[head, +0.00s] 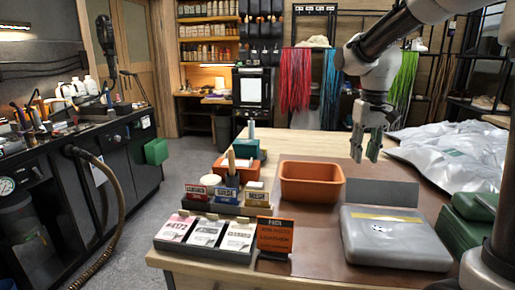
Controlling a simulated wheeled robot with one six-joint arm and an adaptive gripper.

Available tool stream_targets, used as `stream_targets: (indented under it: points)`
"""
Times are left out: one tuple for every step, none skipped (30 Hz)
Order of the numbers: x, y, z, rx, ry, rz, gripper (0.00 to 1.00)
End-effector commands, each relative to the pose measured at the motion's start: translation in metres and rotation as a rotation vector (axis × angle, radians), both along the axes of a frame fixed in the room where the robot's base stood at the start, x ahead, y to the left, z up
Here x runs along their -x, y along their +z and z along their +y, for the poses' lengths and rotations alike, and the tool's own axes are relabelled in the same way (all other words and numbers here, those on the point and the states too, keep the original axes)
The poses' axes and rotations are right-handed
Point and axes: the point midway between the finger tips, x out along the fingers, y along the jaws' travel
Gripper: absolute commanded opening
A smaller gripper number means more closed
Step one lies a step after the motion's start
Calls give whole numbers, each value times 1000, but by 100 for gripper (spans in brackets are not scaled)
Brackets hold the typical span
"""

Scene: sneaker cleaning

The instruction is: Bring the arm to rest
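My arm reaches in from the upper right. My gripper (366,157) hangs pointing down above the wooden table (300,143). Its two fingers are apart, with a gap between them, and nothing shows in the gap. It appears in the picture just right of the orange bin (310,181) and above the grey case (395,238). It does not seem to touch either one, though its exact height over the table is hard to judge.
A card tray (175,245) and an orange sign (274,237) stand at the table's front left. Silvery bags (450,150) lie at right, near a green case (466,233). Colored laces (295,80) hang behind. A black workbench (120,155) stands left, across open floor.

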Motion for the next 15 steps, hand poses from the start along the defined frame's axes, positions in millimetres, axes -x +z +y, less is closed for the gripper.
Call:
stream_targets:
  points:
    - [24,3,-6,-2,10,-18,30]
    - [38,4,-10,-2,19,-28,30]
    - [56,5,-14,-3,27,-45,30]
    - [70,5,-17,-4,33,-56,30]
    - [84,4,-21,-4,38,-69,30]
    - [102,4,-25,-4,41,-87,30]
    - [115,4,-28,-4,44,-100,30]
    - [128,3,-30,-4,46,-115,30]
    - [145,1,-34,-5,46,-134,30]
    - [157,0,-36,-5,45,-149,30]
    - [169,-2,-38,-4,42,-163,30]
    - [183,-4,-41,-4,36,-183,30]
    - [193,-5,-43,-4,31,-198,30]
    - [202,-6,-44,-4,26,-212,30]
    - [213,-7,-46,-3,19,-230,30]
